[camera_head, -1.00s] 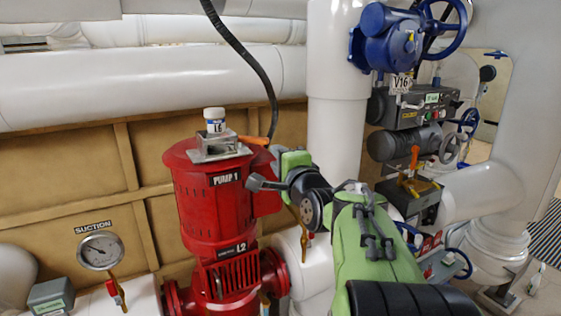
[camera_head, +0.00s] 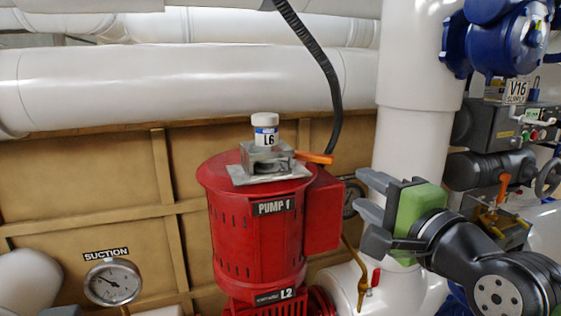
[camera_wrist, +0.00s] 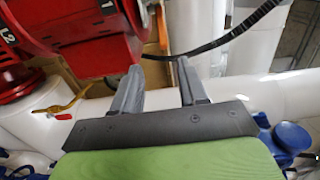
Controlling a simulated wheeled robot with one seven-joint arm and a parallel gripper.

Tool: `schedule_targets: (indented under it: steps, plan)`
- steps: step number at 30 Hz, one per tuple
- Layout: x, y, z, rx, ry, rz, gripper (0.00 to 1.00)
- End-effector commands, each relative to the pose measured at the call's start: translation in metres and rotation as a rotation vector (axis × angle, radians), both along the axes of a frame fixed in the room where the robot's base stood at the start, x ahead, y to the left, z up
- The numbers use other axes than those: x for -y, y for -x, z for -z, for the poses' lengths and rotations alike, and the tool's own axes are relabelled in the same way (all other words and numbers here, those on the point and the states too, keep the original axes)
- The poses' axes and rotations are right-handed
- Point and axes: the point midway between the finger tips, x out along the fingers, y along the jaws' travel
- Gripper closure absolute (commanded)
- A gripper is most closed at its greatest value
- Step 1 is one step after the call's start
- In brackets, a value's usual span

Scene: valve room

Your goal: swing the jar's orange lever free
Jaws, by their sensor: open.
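The jar (camera_head: 265,130), white-lidded and labelled L6, stands upright in a grey metal holder (camera_head: 267,158) on top of the red pump (camera_head: 250,225), marked PUMP 1. The orange lever (camera_head: 315,158) sticks out to the right from the holder, beside the jar's base. My gripper (camera_head: 367,208) is open and empty, to the right of the pump and lower than the lever. In the wrist view, its two grey fingers (camera_wrist: 157,85) are apart with nothing between them.
A black hose (camera_head: 318,60) hangs behind the lever. A thick white pipe (camera_head: 420,110) rises behind my gripper, and another (camera_head: 180,85) crosses behind the jar. A blue valve (camera_head: 505,45) is at upper right. A brass valve handle (camera_head: 362,285) sits below my gripper.

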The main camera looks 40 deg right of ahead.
Motion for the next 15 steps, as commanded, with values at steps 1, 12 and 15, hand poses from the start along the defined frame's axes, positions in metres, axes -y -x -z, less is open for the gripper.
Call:
schedule_targets:
  steps: [1, 12, 15]
  plan:
    - [0.002, -0.004, -0.001, -0.001, 0.0, 0.001, 0.57]
    - [0.022, -0.081, -0.002, -0.001, -0.002, -0.004, 0.57]
    - [0.029, -0.105, -0.003, 0.001, -0.002, -0.004, 0.57]
